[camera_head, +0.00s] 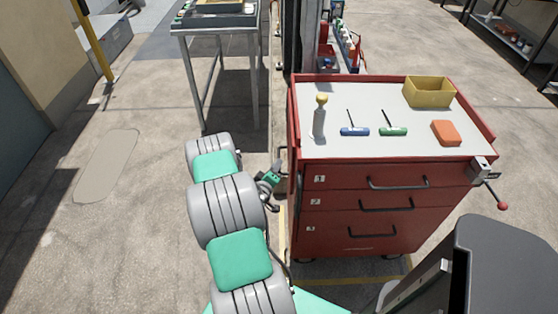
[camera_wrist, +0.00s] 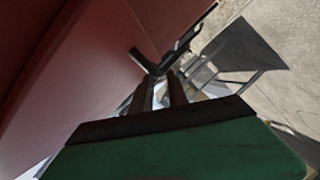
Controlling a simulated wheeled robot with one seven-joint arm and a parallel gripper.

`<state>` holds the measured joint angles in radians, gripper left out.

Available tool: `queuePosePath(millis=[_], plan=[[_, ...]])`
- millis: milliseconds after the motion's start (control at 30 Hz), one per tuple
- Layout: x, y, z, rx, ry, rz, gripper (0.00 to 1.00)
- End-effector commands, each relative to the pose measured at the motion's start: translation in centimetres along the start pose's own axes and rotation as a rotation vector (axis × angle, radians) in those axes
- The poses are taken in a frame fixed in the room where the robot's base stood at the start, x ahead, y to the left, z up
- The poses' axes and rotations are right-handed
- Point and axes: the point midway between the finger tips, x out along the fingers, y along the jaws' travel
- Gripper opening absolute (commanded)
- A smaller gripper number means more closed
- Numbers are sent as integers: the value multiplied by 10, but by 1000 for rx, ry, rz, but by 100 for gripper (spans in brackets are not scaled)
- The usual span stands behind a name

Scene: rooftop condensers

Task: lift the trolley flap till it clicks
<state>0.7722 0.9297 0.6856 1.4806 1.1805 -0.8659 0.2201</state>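The red tool trolley (camera_head: 355,172) stands right of centre in the head view, with a pale top and three numbered drawers. My gripper (camera_head: 279,168) is low beside its left side, close to a dark bracket or handle there. In the wrist view a broad red panel (camera_wrist: 75,70) fills the left, and a dark bar (camera_wrist: 183,43) runs along its edge. My gripper's two fingers (camera_wrist: 160,92) point at this bar with a narrow gap between them. I cannot tell whether they touch or hold it. I cannot make out the flap clearly; the trolley's left side is mostly hidden from the head view.
On the trolley top are a yellow-topped grey bottle (camera_head: 320,117), a blue tool (camera_head: 355,131), a green tool (camera_head: 393,131), an orange block (camera_head: 446,133) and a yellow bin (camera_head: 429,92). A metal table (camera_head: 215,31) stands behind left. Floor to the left is clear.

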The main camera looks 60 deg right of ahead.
Motion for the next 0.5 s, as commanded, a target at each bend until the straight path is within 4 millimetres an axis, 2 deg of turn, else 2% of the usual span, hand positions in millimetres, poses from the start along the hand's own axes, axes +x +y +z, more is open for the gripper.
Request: queuePosePath(millis=[100,233,500], plan=[[24,2,0,3,-1,3,20],[41,1,0,2,-2,1,20],[47,0,-1,0,0,-1,20]])
